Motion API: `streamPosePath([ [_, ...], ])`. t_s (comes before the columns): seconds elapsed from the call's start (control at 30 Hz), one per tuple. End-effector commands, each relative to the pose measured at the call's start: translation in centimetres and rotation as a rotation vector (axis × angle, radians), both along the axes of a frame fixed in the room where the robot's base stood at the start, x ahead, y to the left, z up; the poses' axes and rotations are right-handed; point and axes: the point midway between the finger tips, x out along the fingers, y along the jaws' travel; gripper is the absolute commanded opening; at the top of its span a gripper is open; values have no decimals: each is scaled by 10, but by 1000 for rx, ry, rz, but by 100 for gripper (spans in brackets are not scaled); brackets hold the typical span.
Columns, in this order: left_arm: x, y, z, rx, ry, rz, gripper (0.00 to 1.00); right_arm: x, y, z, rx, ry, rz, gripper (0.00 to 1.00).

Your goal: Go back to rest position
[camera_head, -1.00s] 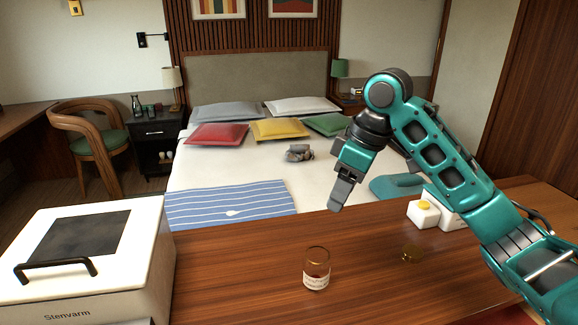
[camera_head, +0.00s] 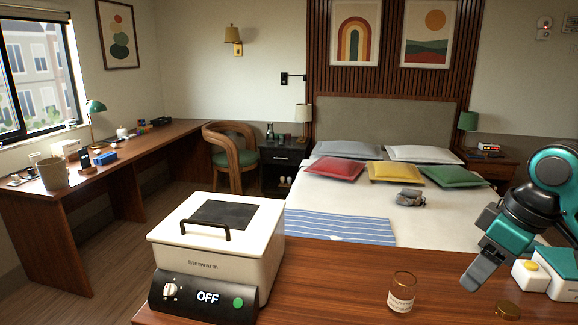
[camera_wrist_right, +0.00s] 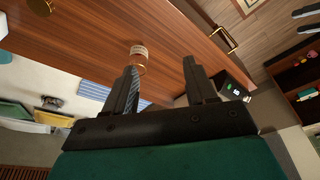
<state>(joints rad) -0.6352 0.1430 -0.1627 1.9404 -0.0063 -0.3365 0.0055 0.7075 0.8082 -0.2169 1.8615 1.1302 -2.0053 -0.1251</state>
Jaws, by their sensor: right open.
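My right gripper (camera_head: 478,273) is at the right of the head view, above the wooden counter and to the right of a glass jar with a white label (camera_head: 402,292). In the right wrist view the two fingers of the right gripper (camera_wrist_right: 160,85) stand apart with nothing between them. The jar (camera_wrist_right: 139,52) stands on the counter beyond the fingertips there. My left gripper is in neither view.
A white Stenvarm appliance (camera_head: 255,252) with a display reading OFF stands at the counter's left end. A gold lid (camera_head: 507,310) lies near the jar. The bed (camera_head: 350,204) lies beyond.

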Motion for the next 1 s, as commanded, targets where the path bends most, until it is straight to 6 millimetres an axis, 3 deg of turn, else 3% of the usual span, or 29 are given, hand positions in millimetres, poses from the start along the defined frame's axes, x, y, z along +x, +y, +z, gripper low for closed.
streamPosePath([
  [0.27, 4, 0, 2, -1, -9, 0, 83, 22, 43, -95, 103, -104, -86, 56],
  [0.47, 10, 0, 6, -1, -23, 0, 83, 16, 77, -179, 182, -219, -182, 56],
  [0.6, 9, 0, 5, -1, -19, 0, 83, -7, 101, -235, 230, -323, -259, 56],
  [0.7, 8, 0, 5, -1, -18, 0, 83, -30, 113, -264, 250, -394, -303, 56],
  [0.83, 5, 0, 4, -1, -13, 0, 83, -69, 127, -293, 264, -484, -351, 56],
  [1.0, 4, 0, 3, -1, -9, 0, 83, -115, 139, -309, 268, -585, -382, 56],
])
